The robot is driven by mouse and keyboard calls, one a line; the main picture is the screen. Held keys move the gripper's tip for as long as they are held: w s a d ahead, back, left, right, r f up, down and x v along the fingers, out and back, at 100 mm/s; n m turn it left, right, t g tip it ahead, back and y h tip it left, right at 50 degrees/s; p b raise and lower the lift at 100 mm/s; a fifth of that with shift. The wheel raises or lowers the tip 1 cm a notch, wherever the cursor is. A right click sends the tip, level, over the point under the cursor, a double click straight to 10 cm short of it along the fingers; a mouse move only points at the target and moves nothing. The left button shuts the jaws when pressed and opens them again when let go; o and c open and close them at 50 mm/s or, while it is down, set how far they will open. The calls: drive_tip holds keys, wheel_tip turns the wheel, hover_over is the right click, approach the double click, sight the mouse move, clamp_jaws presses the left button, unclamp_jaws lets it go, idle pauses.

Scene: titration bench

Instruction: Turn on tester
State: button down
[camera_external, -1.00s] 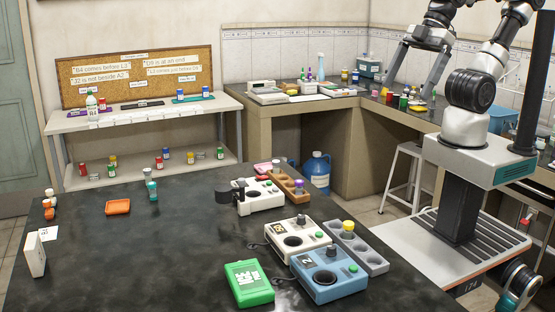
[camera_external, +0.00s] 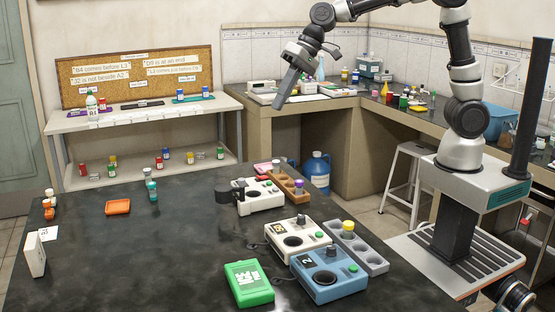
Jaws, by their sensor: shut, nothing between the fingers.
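Boxy testers stand on the right of the dark table. The blue tester (camera_external: 322,288) is marked 2 and has a round dark well, a dark knob and a small green button. Behind it is a cream tester (camera_external: 285,255) with a similar well, knob and green button. A white device (camera_external: 264,203) with a black part on its left stands farther back. I cannot tell from markings which one the task means. My gripper (camera_external: 279,104) is shut and empty, pointing down in the air, well above and apart from the testers.
A grey rack (camera_external: 374,264) with a yellow-capped vial and a brown rack (camera_external: 291,188) stand beside the testers. A green device (camera_external: 249,283) lies in front. An orange tray (camera_external: 118,208) is farther left. The table's middle is clear.

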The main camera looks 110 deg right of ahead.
sight(263, 177)
drive_tip(key=s+d+f+m+b, duration=0.1)
drive_tip(key=s+d+f+m, duration=0.2)
drive_tip(key=d+f, duration=0.3)
drive_tip(key=s+d+f+m+g, duration=0.1)
drive_tip(key=s+d+f+m, duration=0.1)
drive_tip(key=d+f, duration=0.5)
drive_tip(key=shift+s+d+m+g+b, duration=0.35)
drive_tip(key=shift+d+m, duration=0.25)
drive_tip(key=shift+d, duration=0.35)
drive_tip(key=shift+f, duration=0.15)
drive_tip(key=x, duration=1.3)
drive_tip(key=shift+w+a+f, duration=0.1)
drive_tip(key=shift+w+f, duration=0.1)
drive_tip(key=shift+f, duration=0.15)
drive_tip(key=shift+w+r, duration=0.1)
